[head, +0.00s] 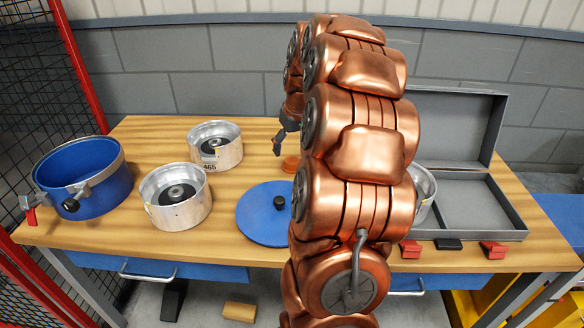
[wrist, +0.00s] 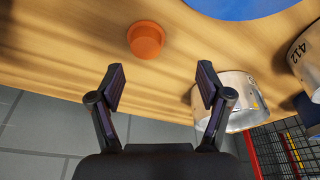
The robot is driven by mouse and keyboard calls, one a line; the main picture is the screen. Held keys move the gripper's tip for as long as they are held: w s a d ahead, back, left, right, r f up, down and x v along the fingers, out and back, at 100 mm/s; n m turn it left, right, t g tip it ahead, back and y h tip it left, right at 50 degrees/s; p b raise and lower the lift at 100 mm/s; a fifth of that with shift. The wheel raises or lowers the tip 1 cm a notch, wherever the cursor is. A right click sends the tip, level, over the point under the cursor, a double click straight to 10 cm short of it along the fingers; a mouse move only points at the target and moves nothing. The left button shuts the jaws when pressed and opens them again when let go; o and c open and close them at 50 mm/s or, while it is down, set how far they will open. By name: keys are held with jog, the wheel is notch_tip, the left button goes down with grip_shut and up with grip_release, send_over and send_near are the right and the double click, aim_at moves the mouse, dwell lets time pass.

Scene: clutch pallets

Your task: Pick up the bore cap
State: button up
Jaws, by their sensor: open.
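The bore cap looks to be the small orange round cap (head: 290,164) on the wooden table, just left of my arm in the head view. In the wrist view the orange cap (wrist: 146,40) sits beyond my fingertips, a little left of the middle. My gripper (wrist: 161,80) is open, with nothing between its two fingers. In the head view my gripper (head: 279,145) hangs above the table, up and slightly left of the cap, apart from it. My arm covers part of the table.
Metal drums (head: 215,146), (head: 175,198) stand left of the cap, and another (head: 424,192) is partly behind my arm. A blue lid (head: 262,215) lies in front. A blue pot (head: 85,178) stands far left. An open grey case (head: 470,205) is at right.

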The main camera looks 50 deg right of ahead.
aim_at(292, 160)
jog(key=shift+d+f, duration=0.4)
jog(key=shift+d, duration=0.35)
jog(key=shift+d+p+x, duration=0.2)
jog(key=shift+p+x, duration=0.3)
jog(key=shift+x, duration=1.3)
jog(key=shift+d+p+x, duration=0.25)
jog(key=shift+p+x, duration=0.25)
jog(key=shift+x, duration=1.35)
jog(key=shift+w+r, duration=0.1)
jog(key=shift+r, duration=0.05)
jog(key=c, duration=0.9)
jog(key=shift+c, duration=0.2)
jog(key=shift+r+b, duration=0.55)
jog(key=shift+r, duration=1.1)
jog(key=shift+a+r, duration=0.15)
jog(key=shift+a, duration=0.1)
jog(key=a+b, duration=0.1)
jog(key=a, duration=0.4)
jog(key=s+a+r+b, duration=0.1)
jog(key=a, duration=0.4)
jog(key=s+a, duration=0.1)
jog(key=a, duration=0.4)
jog(key=shift+s+a+r+b, duration=0.2)
jog(key=shift+b, duration=0.2)
